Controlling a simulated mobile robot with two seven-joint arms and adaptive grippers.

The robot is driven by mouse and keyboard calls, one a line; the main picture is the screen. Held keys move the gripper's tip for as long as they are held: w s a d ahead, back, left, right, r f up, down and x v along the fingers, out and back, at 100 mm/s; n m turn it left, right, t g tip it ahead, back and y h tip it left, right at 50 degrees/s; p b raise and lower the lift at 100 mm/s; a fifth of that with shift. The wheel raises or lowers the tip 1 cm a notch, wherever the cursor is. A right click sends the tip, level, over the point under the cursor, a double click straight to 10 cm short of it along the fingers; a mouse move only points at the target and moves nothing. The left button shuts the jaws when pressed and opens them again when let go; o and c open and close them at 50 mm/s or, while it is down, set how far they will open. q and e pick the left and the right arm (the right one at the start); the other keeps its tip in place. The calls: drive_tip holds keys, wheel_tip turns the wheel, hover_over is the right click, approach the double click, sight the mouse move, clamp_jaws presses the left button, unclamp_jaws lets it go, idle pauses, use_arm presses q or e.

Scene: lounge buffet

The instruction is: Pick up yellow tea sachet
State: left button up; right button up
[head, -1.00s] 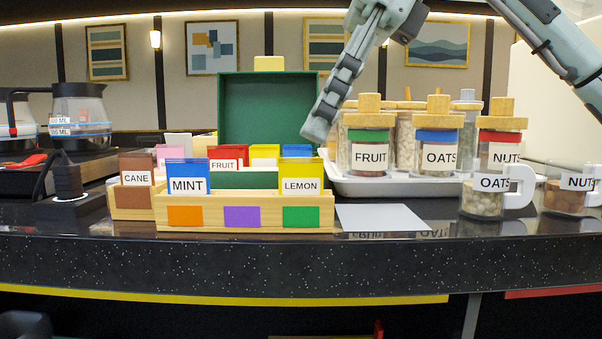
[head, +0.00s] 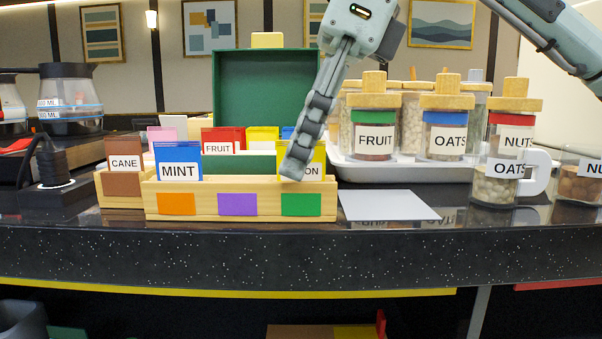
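A yellow tea sachet (head: 320,158) labelled LEMON stands upright in the right front slot of a wooden tea box (head: 190,203), above its green square. My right gripper (head: 293,172) comes down from the upper right, its fingertips in front of the sachet in the picture and covering its left part and some of the label. The fingers show edge-on, so I cannot tell whether they are open or touching the sachet. Another yellow sachet (head: 263,134) stands in the back row. My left gripper is not in view.
A blue MINT sachet (head: 178,158) stands at the box's left front, and a red FRUIT sachet (head: 222,136) behind. A green case (head: 265,85) rises behind. Labelled jars (head: 374,125) stand on a tray at right. A pale flat card (head: 388,205) lies right of the box.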

drive_tip(key=shift+c, duration=1.1)
clamp_jaws()
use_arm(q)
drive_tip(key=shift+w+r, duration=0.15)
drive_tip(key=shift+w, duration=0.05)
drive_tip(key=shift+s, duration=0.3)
use_arm(e)
drive_tip(key=shift+r, duration=0.1)
